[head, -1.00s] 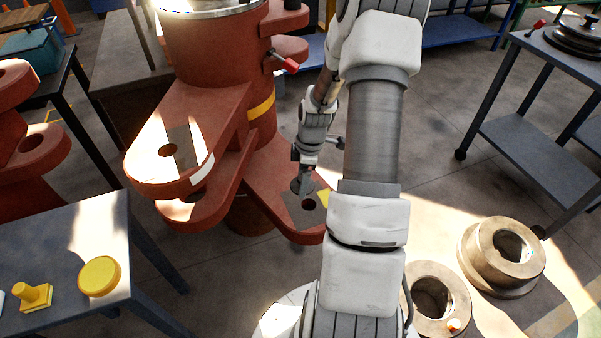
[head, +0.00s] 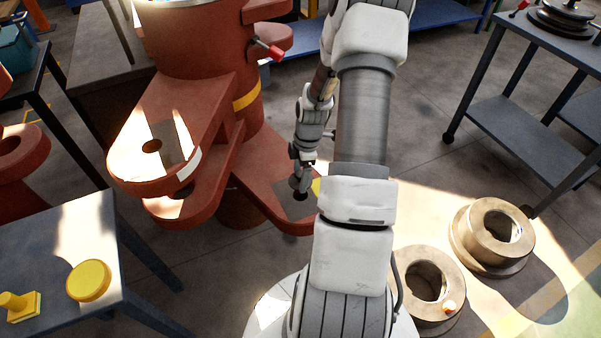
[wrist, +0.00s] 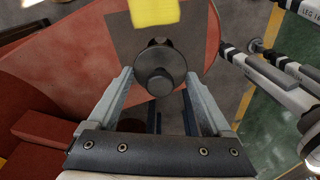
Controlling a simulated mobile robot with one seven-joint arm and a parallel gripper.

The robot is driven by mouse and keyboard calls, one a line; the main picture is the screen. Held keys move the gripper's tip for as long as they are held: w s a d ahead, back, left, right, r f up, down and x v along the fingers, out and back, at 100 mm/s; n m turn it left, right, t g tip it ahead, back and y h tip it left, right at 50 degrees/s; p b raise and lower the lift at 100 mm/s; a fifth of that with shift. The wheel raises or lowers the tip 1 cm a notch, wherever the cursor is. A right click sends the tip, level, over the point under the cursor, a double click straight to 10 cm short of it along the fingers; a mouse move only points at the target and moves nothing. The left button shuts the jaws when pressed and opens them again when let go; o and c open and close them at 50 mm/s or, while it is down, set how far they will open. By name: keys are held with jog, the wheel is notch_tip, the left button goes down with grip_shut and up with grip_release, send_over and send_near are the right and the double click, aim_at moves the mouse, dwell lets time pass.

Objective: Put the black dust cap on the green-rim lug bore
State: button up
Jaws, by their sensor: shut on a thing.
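My gripper (head: 299,179) is low over the lower right red lug (head: 265,185). In the wrist view its two fingers are shut on the round black dust cap (wrist: 160,68), which sits between the fingertips. The cap is above or against a dark grey square patch (wrist: 122,40) on the lug, beside a yellow patch (wrist: 154,11). In the head view a dark round spot (head: 301,196) shows just below the fingertips; I cannot tell whether it is open bore or cap. I see no green rim on this lug. The cap hides what lies under it, so contact is unclear.
The upper left lug (head: 127,172) has an open bore (head: 152,146). A red-tipped pin (head: 275,52) sticks out of the column. A blue-grey table (head: 60,245) at left holds a yellow disc (head: 88,280). Two flanged rings (head: 462,240) stand on the floor at right.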

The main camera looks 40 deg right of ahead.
jog(key=shift+f+b, duration=1.3)
jog(key=shift+f, duration=0.95)
jog(key=shift+f+b, duration=0.5)
jog(key=shift+f, duration=0.5)
jog(key=o, duration=1.2)
jog(key=shift+c, duration=0.2)
notch_tip(320, 180, up, 17)
jog(key=d+p, duration=0.2)
jog(key=p, duration=0.3)
jog(key=shift+s, duration=0.45)
jog(key=shift+a+r, duration=0.1)
jog(key=shift+r, duration=0.05)
